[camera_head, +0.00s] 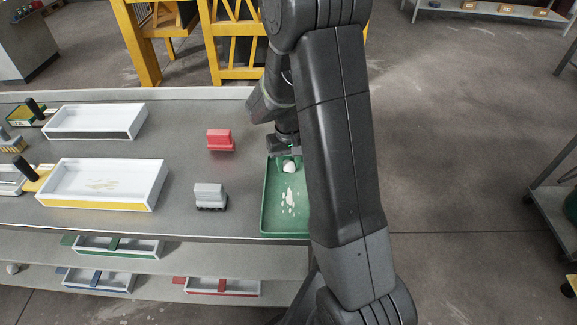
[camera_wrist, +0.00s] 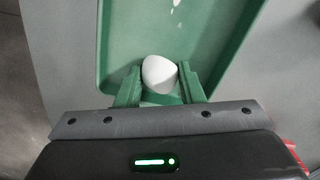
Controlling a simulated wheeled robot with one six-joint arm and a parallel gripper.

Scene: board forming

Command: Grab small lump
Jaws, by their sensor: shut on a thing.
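A small white rounded lump (camera_wrist: 159,74) lies between the green fingers of my gripper (camera_wrist: 158,82) in the wrist view. The fingers are shut on it, one on each side. In the head view the lump (camera_head: 289,167) shows near the far end of the green tray (camera_head: 268,208), just below my gripper (camera_head: 287,158). My arm hides the tray's right side. I cannot tell if the lump touches the tray floor.
White streaks or bits lie in the tray's middle. Left of it on the table stand a grey block (camera_head: 210,195) and a red block (camera_head: 220,139). Two white trays (camera_head: 97,118) (camera_head: 155,190) are farther left. The table's front edge is close to the green tray.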

